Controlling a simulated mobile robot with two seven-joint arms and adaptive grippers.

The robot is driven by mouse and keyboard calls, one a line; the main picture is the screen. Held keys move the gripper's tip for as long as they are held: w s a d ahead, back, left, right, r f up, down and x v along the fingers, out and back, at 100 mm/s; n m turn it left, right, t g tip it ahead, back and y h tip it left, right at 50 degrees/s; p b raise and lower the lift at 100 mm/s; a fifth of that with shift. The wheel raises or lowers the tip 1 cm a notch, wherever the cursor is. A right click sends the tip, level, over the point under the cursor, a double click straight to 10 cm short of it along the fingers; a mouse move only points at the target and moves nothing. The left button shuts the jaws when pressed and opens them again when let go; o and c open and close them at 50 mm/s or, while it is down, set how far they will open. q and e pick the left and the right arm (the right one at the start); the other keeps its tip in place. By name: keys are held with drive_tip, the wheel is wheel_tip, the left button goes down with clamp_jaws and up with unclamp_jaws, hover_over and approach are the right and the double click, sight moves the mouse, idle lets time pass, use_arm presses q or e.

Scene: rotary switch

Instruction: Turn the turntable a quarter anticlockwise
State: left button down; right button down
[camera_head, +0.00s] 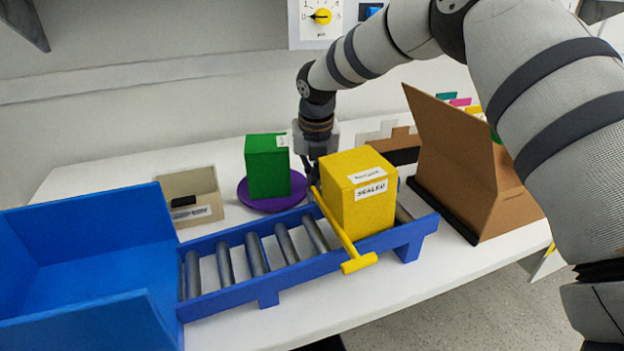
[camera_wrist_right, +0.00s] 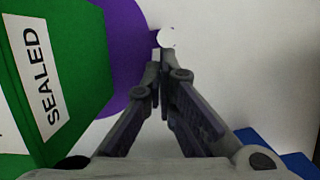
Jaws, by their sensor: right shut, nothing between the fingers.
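The turntable (camera_head: 258,204) is a purple disc on the white table, with a green box (camera_head: 266,168) standing on it. In the wrist view the purple disc (camera_wrist_right: 128,45) shows behind the green box (camera_wrist_right: 62,75) with its SEALED label. A small white round thing (camera_wrist_right: 166,37) lies at the disc's edge, just beyond my fingertips. My right gripper (camera_head: 312,180) is shut and empty, pointing down at the right side of the turntable. Its fingers (camera_wrist_right: 160,80) meet in the wrist view; I cannot tell whether they touch the white thing. My left gripper is not in view.
A blue roller conveyor (camera_head: 270,297) runs in front of the turntable, carrying a yellow box (camera_head: 345,205) behind a yellow bar (camera_head: 342,235). A blue bin (camera_head: 90,265) is at the left, a small beige tray (camera_head: 205,215) beside the turntable, a cardboard stand (camera_head: 460,150) at the right.

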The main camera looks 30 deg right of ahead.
drive_tip(key=shift+w+d+n, duration=0.2)
drive_tip(key=shift+w+n, duration=0.1)
drive_tip(key=shift+n, duration=0.2)
idle(0.5)
